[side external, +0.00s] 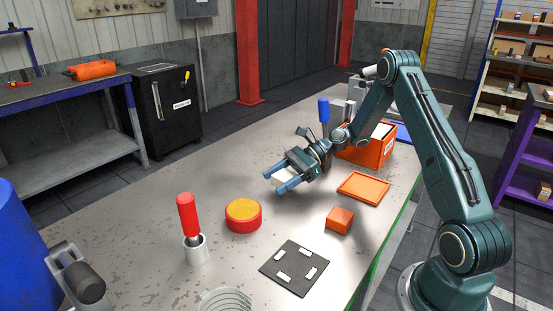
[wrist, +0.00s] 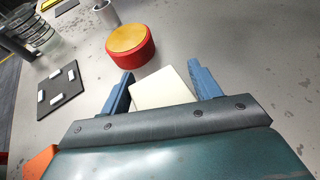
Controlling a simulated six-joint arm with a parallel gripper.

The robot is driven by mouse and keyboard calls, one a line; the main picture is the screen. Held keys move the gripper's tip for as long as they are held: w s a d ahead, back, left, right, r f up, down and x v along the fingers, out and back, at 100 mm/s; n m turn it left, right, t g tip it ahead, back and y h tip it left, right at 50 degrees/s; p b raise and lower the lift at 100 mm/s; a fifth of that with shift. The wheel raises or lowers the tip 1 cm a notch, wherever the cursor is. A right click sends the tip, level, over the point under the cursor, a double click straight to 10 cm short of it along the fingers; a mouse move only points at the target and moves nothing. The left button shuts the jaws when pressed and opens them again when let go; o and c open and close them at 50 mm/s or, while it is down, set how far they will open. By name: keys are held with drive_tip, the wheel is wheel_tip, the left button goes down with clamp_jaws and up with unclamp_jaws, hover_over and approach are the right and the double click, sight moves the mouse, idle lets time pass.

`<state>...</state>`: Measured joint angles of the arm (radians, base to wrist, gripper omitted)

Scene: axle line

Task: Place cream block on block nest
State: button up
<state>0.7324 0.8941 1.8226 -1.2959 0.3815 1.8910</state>
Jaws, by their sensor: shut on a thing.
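My gripper (side external: 279,180) is shut on the cream block (wrist: 164,88), which shows between its two blue fingers in the wrist view. In the side external view the block is mostly hidden by the gripper. I cannot tell how high it is above the table. The block nest (side external: 294,267) is a dark square plate with several white raised pieces, lying flat near the front of the table. It also shows at the left of the wrist view (wrist: 61,90). Nothing sits on it, and my gripper is well behind it.
A red and yellow round piece (side external: 243,216) stands between my gripper and the nest's left side. A red-handled tool (side external: 188,216) stands in a white cup (side external: 196,249). An orange block (side external: 340,219) and orange tray (side external: 363,187) lie right. An orange bin (side external: 366,151) stands behind.

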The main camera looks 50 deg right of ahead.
drive_tip(key=shift+f, duration=1.5)
drive_tip(key=shift+f, duration=0.15)
drive_tip(key=o, duration=1.4)
drive_tip(key=shift+f, duration=0.1)
drive_tip(key=shift+s+v, duration=0.2)
drive_tip(key=shift+v, duration=3.55)
drive_tip(key=shift+a, duration=0.1)
